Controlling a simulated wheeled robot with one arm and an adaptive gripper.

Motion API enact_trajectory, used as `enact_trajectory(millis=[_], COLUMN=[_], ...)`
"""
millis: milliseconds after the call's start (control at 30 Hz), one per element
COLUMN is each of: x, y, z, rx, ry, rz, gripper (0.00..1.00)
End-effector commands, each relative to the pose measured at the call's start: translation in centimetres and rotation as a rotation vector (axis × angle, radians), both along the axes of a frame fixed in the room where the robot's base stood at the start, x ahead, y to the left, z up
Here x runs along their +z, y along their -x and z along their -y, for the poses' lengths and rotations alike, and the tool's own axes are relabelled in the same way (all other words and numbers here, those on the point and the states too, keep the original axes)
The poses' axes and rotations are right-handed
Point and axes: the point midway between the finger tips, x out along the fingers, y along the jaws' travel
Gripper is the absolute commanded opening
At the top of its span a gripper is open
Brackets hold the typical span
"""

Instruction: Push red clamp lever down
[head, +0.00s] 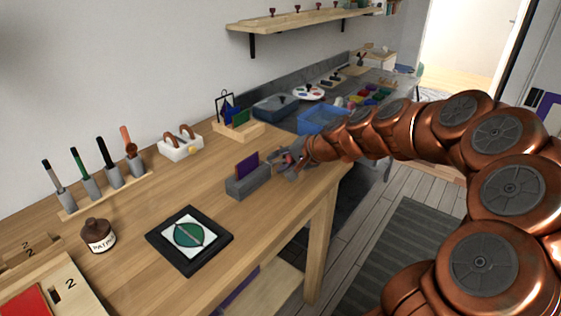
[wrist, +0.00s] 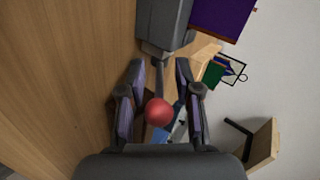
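The grey clamp (head: 247,182) stands near the front edge of the wooden bench, with a purple panel (head: 246,163) upright in it. In the wrist view the clamp body (wrist: 163,22) is at the top, with the purple panel (wrist: 222,14) beside it. A grey lever rod comes from the clamp toward the camera and ends in a red ball knob (wrist: 158,112). My gripper (wrist: 160,72) is open, its two fingers apart on either side of the rod. I cannot tell whether a finger touches it. In the head view my gripper (head: 287,160) is at the clamp's right end and largely hides the lever.
A wooden rack with coloured sheets (head: 238,128) and a blue tray (head: 322,118) are behind my gripper. The bench between tile and clamp is clear.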

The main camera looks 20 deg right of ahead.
Motion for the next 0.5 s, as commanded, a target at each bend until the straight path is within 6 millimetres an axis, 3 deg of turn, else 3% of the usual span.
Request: enact_trajectory(millis=[267,500], x=[1.0,3.7], y=[0.9,3.8], z=[0.8,2.8], rx=[-0.003,-0.005], ry=[0.001,0.002], rz=[0.004,0.004], gripper=[0.33,0.33])
